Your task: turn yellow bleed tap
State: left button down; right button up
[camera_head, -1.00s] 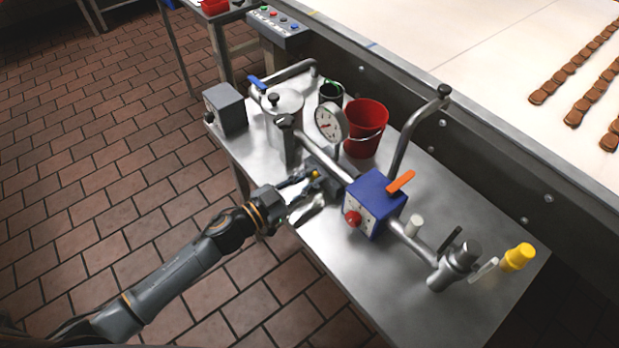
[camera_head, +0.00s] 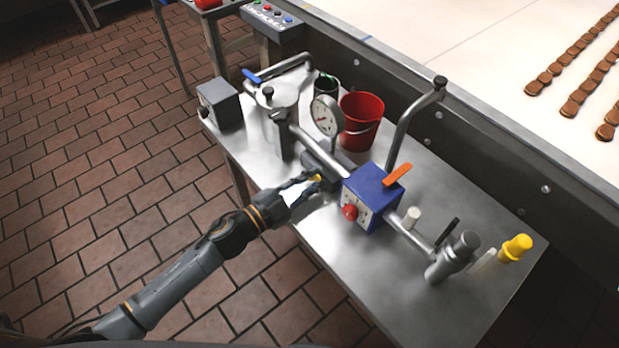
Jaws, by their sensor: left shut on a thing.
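A small yellow tap (camera_head: 318,178) sits on the near side of the pipework, just left of the blue box. My left gripper (camera_head: 312,184) reaches it from the lower left and is shut on it. The fingers hide most of the tap, so I cannot tell how far it is turned. My right gripper is not in view.
The blue box (camera_head: 371,199) with a red knob and orange lever is close on the right. A round gauge (camera_head: 326,116), a red bucket (camera_head: 361,121) and a metal pot stand behind. A yellow cap (camera_head: 516,247) is at the far right. The steel table (camera_head: 345,262) is bare in front.

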pick_arm(q)
jog(key=shift+s+f+m, duration=0.1)
jog(key=shift+m, duration=0.4)
jog(key=c, duration=1.3)
grip_release()
jog(key=v, duration=1.2)
